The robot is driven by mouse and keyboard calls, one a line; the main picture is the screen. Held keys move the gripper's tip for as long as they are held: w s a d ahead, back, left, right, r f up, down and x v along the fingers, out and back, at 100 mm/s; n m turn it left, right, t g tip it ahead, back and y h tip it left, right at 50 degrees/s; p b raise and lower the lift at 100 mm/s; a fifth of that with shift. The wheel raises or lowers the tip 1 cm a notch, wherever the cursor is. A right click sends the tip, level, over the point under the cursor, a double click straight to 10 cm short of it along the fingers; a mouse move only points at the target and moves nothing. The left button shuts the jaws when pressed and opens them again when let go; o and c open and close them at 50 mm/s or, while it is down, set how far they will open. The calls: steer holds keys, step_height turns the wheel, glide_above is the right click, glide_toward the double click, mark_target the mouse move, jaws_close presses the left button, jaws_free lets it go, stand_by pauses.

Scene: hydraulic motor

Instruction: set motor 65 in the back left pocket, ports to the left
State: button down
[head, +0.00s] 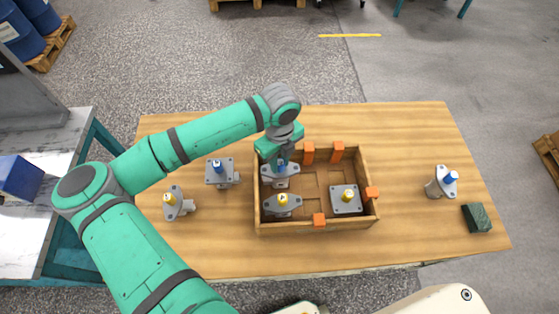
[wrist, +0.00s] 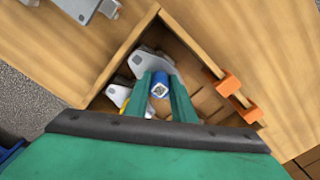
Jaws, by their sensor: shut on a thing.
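The held motor has a grey diamond-shaped flange (head: 280,179) and a blue shaft with a marked end (wrist: 160,89). My gripper (head: 280,161) is shut on this blue shaft from above, its two green fingers (wrist: 161,94) on either side. The motor is upright at the back left pocket of the wooden crate (head: 310,228); I cannot tell whether it touches the pocket floor. Its ports are hidden below the flange, and no number is readable. A yellow-shafted motor with a diamond flange (head: 283,206) stands in the front left pocket, close in front.
A square-flanged, yellow-shafted motor (head: 346,204) fills the front right pocket; the back right pocket is empty. Orange clips (head: 338,152) sit on the crate walls. Loose motors stand left (head: 218,178), far left (head: 172,208) and right (head: 436,187), near a dark green block (head: 477,218).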

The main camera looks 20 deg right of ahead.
steer(key=shift+f, duration=0.45)
stand_by(0.5)
steer(key=c, duration=1.4)
jaws_free()
step_height(320, 180, up, 11)
steer(key=shift+f, duration=0.15)
